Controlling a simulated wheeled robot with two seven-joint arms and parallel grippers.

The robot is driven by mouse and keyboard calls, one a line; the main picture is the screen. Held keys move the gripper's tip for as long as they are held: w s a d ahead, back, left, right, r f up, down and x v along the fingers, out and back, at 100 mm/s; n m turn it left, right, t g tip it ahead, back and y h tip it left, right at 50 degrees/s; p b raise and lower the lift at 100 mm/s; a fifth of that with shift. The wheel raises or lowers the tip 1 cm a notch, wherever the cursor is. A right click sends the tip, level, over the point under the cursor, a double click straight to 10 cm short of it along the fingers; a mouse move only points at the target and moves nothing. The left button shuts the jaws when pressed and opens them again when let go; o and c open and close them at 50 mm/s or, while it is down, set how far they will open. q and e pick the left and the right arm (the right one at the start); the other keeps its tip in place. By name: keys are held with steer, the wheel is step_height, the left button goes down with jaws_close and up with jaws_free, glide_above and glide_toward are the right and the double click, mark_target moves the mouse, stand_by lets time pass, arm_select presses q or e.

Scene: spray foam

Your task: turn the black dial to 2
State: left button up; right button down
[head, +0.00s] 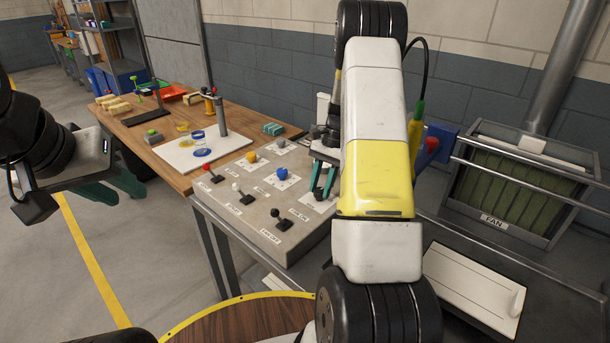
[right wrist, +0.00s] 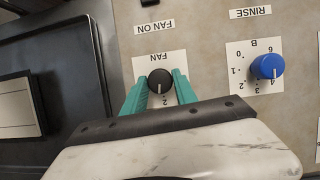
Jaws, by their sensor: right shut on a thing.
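The black dial (right wrist: 160,80) is on the panel's FAN plate (right wrist: 144,66), between the two teal fingers of my right gripper (right wrist: 160,92). The fingers are shut on its sides. Its white pointer line runs down in the right wrist view, toward the printed 2 just below it. Other marks on that plate are hidden by the fingers. In the head view my right gripper (head: 322,182) reaches down to the panel's far right, and the dial cannot be made out there. My left gripper (head: 120,190) hangs at the left, its fingers apart and empty.
The grey panel (head: 245,215) also holds a blue dial (head: 282,174), a yellow dial (head: 251,157), a grey dial (head: 281,142) and levers, one black (head: 276,212). A wooden table (head: 180,110) with loose items adjoins it. A FAN unit (head: 515,190) stands at right.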

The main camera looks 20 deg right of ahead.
steer(key=shift+w+n+h, duration=0.1)
steer(key=shift+n+h, duration=0.2)
steer(key=shift+n, duration=0.7)
steer(key=shift+g, duration=0.3)
steer(key=c, duration=1)
jaws_free()
steer(key=v, duration=0.7)
steer(key=shift+r, duration=0.35)
steer(key=shift+w, duration=0.1)
